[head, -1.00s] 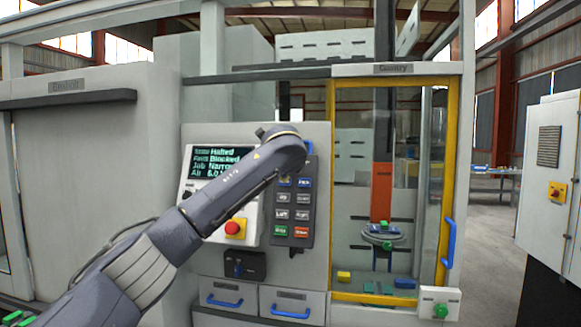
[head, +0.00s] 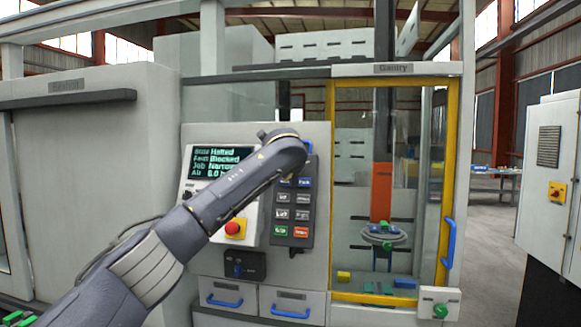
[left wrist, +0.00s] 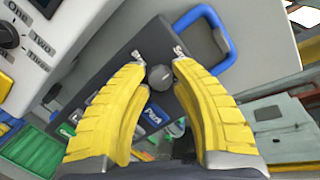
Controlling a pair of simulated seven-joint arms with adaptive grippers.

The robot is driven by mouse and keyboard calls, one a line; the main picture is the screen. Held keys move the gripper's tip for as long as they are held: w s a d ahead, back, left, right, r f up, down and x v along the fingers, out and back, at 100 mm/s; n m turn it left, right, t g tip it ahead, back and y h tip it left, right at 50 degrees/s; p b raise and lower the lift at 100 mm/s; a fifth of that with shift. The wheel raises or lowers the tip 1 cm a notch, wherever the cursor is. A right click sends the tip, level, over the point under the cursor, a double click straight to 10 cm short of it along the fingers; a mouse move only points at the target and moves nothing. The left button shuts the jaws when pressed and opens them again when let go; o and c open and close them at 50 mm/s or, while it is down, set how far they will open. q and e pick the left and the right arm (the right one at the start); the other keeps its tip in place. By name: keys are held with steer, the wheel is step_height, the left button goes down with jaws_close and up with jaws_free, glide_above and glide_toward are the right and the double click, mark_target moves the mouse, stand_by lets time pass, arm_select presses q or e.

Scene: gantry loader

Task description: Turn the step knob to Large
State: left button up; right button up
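In the left wrist view, a small round grey knob (left wrist: 160,77) sits on the dark button pendant (left wrist: 122,62). My left gripper (left wrist: 158,55) has its two yellow fingers spread on either side of this knob. I see gaps beside it, and contact cannot be told. No step label is readable around the knob. In the head view, my left arm covers the pendant's upper part (head: 292,243), hiding the knob and my left gripper. My right gripper is not in view.
A blue handle (left wrist: 226,45) curves close beside the right finger. Another knob (left wrist: 6,36), marked One, Two, Three, is at the upper left. The screen (head: 215,160) reads Halted, Blocked and Narrow. A red stop button (head: 234,228) sits below it.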

arm_select(q)
jaws_close()
steer(key=shift+m, duration=0.3)
steer(key=m, duration=0.3)
steer(key=m+h, duration=0.1)
steer(key=m, duration=0.2)
steer(key=shift+a+r+t+h, duration=0.1)
steer(key=shift+a+t+h, duration=0.05)
steer(key=shift+t+h, duration=0.15)
steer(key=m+h, duration=0.1)
steer(key=m, duration=0.5)
steer(key=shift+r+m, duration=0.1)
steer(key=shift+m, duration=0.4)
steer(key=o, duration=0.6)
jaws_free()
steer(key=shift+f, duration=0.2)
steer(key=v, duration=1.2)
steer(key=shift+a, duration=0.1)
